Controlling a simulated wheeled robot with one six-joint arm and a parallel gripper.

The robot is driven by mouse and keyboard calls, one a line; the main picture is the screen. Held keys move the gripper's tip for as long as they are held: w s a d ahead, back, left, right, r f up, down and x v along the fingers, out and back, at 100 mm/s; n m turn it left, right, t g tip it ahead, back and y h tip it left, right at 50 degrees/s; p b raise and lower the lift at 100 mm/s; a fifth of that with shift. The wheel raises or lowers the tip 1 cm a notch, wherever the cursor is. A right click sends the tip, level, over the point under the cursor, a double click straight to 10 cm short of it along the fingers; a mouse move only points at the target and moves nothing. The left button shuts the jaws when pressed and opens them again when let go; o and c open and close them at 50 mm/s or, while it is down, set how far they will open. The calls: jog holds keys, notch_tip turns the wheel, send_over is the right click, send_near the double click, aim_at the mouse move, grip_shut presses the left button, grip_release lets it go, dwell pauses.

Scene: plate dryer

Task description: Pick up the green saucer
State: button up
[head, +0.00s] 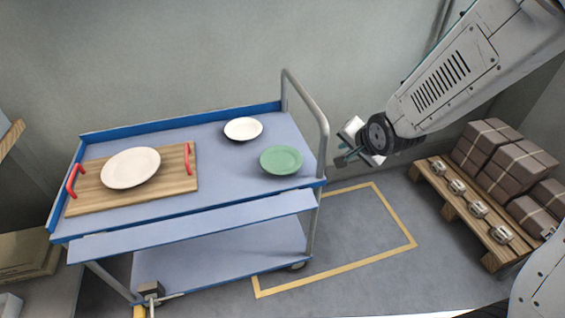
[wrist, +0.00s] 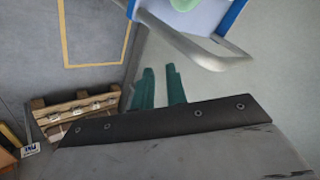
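The green saucer (head: 281,160) lies flat near the right end of the blue cart's top (head: 222,165). In the wrist view, part of the saucer (wrist: 185,4) shows at the top edge, cut off by the frame. My gripper (head: 343,157) is in the air right of the cart, beyond its handle and apart from the saucer. Its teal fingers (wrist: 160,70) stand apart with a gap between them, and nothing is held.
A white saucer (head: 243,128) lies behind and left of the green one. A white plate (head: 131,167) rests on a wooden tray (head: 183,182) with red handles. The grey cart handle (head: 322,125) rises between gripper and saucer. A pallet (head: 452,196) with boxes stands at right.

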jog(key=w+a+f+m+t+y, duration=0.1)
jog(key=w+a+f+m+y, duration=0.1)
jog(key=a+f, duration=0.35)
jog(key=m+t+y, duration=0.1)
jog(key=m+y, duration=0.2)
jog(key=y, duration=0.1)
send_near(286, 174)
jog(key=shift+x, duration=1.25)
jog(key=x, duration=0.7)
jog(key=shift+w+a+f, duration=0.2)
jog(key=shift+w, duration=0.1)
jog(key=shift+c, duration=0.3)
grip_shut()
jog(key=shift+r, duration=0.1)
